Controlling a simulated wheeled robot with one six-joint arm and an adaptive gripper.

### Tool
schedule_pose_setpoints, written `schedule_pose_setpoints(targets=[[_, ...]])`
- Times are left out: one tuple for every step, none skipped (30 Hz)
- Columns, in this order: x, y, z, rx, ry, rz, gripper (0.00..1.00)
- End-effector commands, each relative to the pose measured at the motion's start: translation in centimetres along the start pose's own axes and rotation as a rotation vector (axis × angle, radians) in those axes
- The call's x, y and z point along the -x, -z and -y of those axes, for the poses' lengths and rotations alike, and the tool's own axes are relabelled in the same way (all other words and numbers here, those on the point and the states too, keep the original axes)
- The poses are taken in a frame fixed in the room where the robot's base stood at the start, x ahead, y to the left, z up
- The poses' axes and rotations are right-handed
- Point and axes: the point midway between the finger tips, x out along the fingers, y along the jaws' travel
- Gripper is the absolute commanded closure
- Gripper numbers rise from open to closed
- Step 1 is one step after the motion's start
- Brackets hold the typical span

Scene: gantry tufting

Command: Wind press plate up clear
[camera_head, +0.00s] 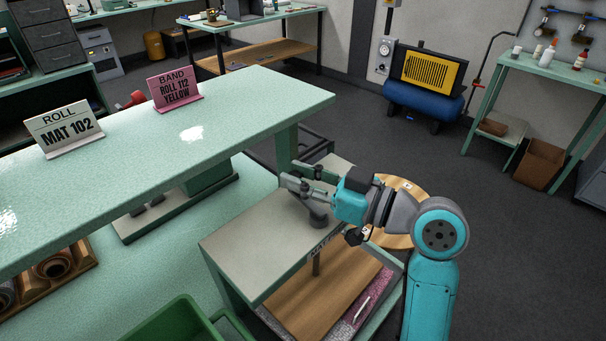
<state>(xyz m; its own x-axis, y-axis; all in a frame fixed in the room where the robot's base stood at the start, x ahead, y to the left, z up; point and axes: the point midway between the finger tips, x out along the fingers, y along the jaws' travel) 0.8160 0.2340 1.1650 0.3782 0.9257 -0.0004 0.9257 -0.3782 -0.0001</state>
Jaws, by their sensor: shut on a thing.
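The press has a grey top (245,245) on a green frame, with partly hidden lettering on its front edge. A dark crank (317,218) sits on top. My gripper (298,186) is shut at the crank's outer end, on what looks like its handle; the fingers hide most of the grip. A dark screw (316,264) comes down under the top to the wooden press plate (318,305). The plate lies low in the frame, over or very close to a pink speckled piece (372,300); I cannot tell whether they touch.
A long green table (230,110) with MAT 102 (65,128) and BAND ROLL 112 YELLOW (175,88) signs stands left. A green bin (178,325) is at front. A round wooden surface (408,188) shows behind my arm.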

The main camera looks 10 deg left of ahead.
Motion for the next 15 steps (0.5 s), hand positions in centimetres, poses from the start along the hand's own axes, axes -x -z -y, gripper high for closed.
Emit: schedule_pose_setpoints(targets=[[-0.01, -0.02, 0.01, -0.001, 0.005, 0.000, 1.00], [-0.01, -0.02, 0.02, -0.001, 0.006, 0.000, 1.00], [-0.01, -0.02, 0.03, 0.000, 0.005, 0.000, 1.00], [-0.01, -0.02, 0.03, 0.000, 0.005, 0.000, 1.00], [-0.01, -0.02, 0.03, -0.001, 0.005, 0.000, 1.00], [-0.01, -0.02, 0.03, 0.000, 0.005, 0.000, 1.00], [0.00, -0.02, 0.03, 0.000, 0.005, 0.000, 1.00], [0.00, -0.02, 0.03, 0.000, 0.005, 0.000, 1.00], [0.00, -0.02, 0.03, -0.001, 0.005, 0.000, 0.67], [0.00, -0.02, 0.03, 0.000, 0.004, 0.000, 0.60], [0.00, -0.02, 0.03, 0.000, 0.004, 0.000, 0.52], [0.00, -0.02, 0.03, 0.000, 0.004, 0.000, 0.49], [0.00, -0.02, 0.03, 0.000, 0.004, 0.000, 0.49], [0.00, -0.02, 0.03, 0.000, 0.004, 0.000, 0.49], [0.00, -0.02, 0.03, 0.000, 0.004, 0.000, 0.49]])
